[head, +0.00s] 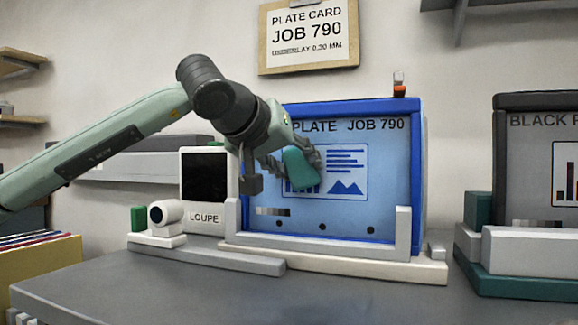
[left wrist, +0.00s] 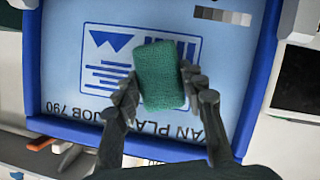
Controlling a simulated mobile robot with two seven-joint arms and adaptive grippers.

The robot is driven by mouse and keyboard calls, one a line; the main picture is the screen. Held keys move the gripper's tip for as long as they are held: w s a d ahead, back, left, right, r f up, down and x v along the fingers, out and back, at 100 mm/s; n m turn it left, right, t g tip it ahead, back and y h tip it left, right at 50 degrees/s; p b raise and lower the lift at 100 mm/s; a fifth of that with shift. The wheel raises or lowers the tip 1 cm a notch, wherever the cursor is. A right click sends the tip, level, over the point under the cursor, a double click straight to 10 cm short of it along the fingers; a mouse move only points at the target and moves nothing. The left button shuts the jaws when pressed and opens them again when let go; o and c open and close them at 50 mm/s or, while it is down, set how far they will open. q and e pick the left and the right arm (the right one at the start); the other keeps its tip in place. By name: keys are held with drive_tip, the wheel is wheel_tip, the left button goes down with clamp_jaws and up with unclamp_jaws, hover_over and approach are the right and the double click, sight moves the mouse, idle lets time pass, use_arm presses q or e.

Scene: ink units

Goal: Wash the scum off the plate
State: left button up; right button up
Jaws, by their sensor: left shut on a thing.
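The plate (head: 388,160) is a light blue sheet in a blue frame, standing upright in a pale holder, printed with "PLATE JOB 790", a chart and mountain shapes. It also shows in the left wrist view (left wrist: 60,75). My left gripper (head: 292,160) is shut on a green sponge (head: 301,170), in front of the plate's left-middle part. In the left wrist view the sponge (left wrist: 160,75) sits between the fingers (left wrist: 158,88) and covers part of the printed chart. I cannot tell whether it touches the plate. No scum stands out clearly. My right gripper is not in view.
A loupe unit (head: 204,178) with a dark screen stands left of the plate. A second, dark-framed plate (head: 540,130) stands at the right. A job card (head: 308,36) hangs above. The grey counter (head: 250,300) is bare in front.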

sight(322, 172)
use_arm(q)
drive_tip(key=shift+s+d+b, duration=0.1)
drive_tip(key=shift+s+d, duration=0.35)
drive_tip(key=shift+d, duration=0.6)
drive_tip(key=shift+s+d+b, duration=0.15)
drive_tip(key=shift+s+d, duration=0.25)
drive_tip(key=shift+d, duration=0.7)
drive_tip(key=shift+s+d+b, duration=0.1)
drive_tip(key=shift+s+d, duration=0.35)
drive_tip(key=shift+d, duration=0.6)
drive_tip(key=shift+s+d, duration=0.3)
drive_tip(key=shift+d, duration=0.5)
drive_tip(key=shift+s+d, duration=0.25)
drive_tip(key=shift+d, duration=0.5)
drive_tip(key=shift+s, duration=0.1)
drive_tip(key=shift+w+a, duration=0.45)
drive_tip(key=shift+a, duration=0.65)
drive_tip(key=shift+w+a, duration=0.5)
drive_tip(key=shift+a, duration=0.6)
drive_tip(key=shift+w+a, duration=0.45)
drive_tip(key=shift+a, duration=0.65)
drive_tip(key=w+a, duration=0.2)
drive_tip(key=a, duration=0.4)
drive_tip(key=shift+w+a, duration=0.15)
drive_tip(key=shift+w, duration=0.15)
